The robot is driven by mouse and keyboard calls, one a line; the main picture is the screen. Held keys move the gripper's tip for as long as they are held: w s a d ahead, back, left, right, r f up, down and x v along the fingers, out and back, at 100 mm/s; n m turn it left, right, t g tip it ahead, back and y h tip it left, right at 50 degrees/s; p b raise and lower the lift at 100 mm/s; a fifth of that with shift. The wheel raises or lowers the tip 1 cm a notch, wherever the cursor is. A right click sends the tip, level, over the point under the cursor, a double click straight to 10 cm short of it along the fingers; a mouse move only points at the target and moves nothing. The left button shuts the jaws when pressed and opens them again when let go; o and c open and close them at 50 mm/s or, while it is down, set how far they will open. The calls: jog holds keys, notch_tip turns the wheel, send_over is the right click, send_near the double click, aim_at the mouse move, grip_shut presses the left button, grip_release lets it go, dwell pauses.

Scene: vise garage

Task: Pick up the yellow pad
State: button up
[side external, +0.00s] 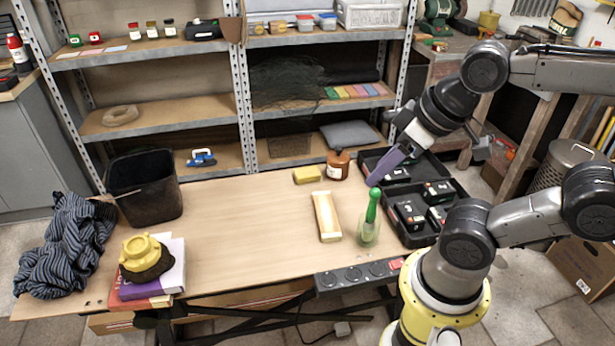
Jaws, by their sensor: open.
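A small yellow pad (307,174) lies flat near the back edge of the wooden table, just left of a brown bottle (338,163). My gripper (378,176) is to the right of the pad and bottle, over the left edge of the black case. Its purple finger points down and to the left. It is open, with nothing seen in it, and it is apart from the pad. The far finger is mostly hidden from this side.
A black compartment case (459,189) fills the right. A black bin (145,186), striped cloth (65,243) and books (150,283) are left. The table's middle is clear.

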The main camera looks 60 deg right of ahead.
jog(key=o, duration=0.8)
